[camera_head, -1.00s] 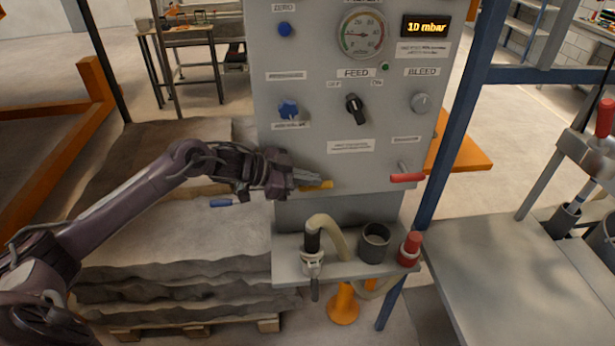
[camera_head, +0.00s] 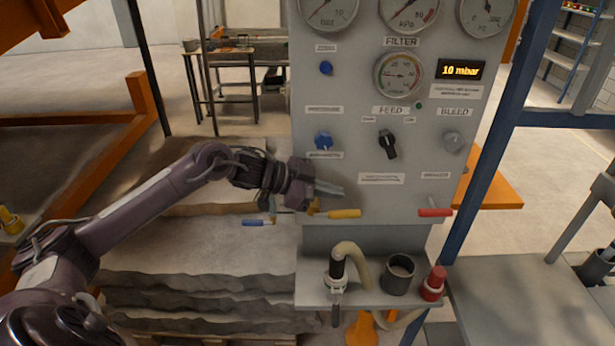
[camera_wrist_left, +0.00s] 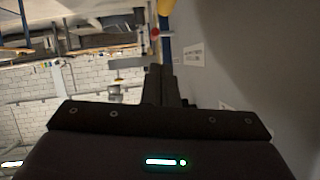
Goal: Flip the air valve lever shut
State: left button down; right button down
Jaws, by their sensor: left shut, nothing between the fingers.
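Three lever handles show along the lower part of the grey panel (camera_head: 400,190) in the head view: a blue one (camera_head: 257,222) at left, a yellow one (camera_head: 344,213) and a red one (camera_head: 434,212). All lie about level. I cannot read which one is the air valve. My left gripper (camera_head: 332,190) is shut and empty, just above the yellow handle; contact is not clear. Its arm covers part of the panel's left edge. In the left wrist view the shut fingers (camera_wrist_left: 166,85) point along the grey panel face. My right gripper is out of view.
A shelf (camera_head: 365,301) below the levers holds a hose nozzle (camera_head: 337,268), a dark cup (camera_head: 398,276) and a red-topped part (camera_head: 434,284). The feed knob (camera_head: 388,144) and blue knob (camera_head: 323,141) stick out above. A blue post (camera_head: 485,165) stands to the right.

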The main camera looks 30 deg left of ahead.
pick_arm(q)
jog(key=s+a+r+b, duration=0.2)
jog(key=s+a+r, duration=0.1)
jog(key=a+r, duration=0.1)
jog(key=shift+s+a+r, duration=0.15)
jog(key=shift+a, duration=0.05)
dwell(0.5)
